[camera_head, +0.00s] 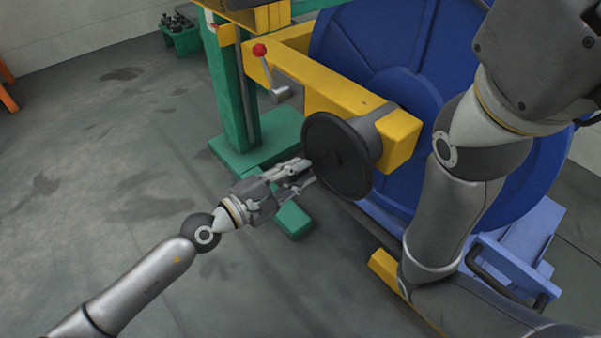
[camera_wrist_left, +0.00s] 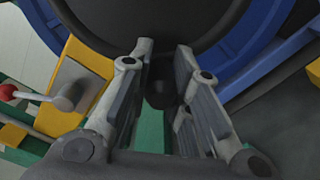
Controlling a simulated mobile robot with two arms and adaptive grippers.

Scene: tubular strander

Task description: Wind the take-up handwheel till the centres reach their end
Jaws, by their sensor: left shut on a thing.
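The take-up handwheel (camera_head: 336,156) is a dark round disc on the end of a yellow beam (camera_head: 335,93). Its dark face also fills the top of the left wrist view (camera_wrist_left: 150,22). My left gripper (camera_head: 306,174) is at the wheel's lower left rim. In the left wrist view its two fingers (camera_wrist_left: 161,88) are shut on the wheel's small dark handle (camera_wrist_left: 159,94), which is mostly hidden between them. My right arm crosses the right side of the head view, and its gripper is out of view. The centres cannot be made out.
A lever with a red ball (camera_head: 260,50) sits on the beam. A green post (camera_head: 229,90) stands behind on the left. A big blue reel (camera_head: 375,45) is behind the wheel. A green crate (camera_head: 181,38) is far back. The grey floor at left is free.

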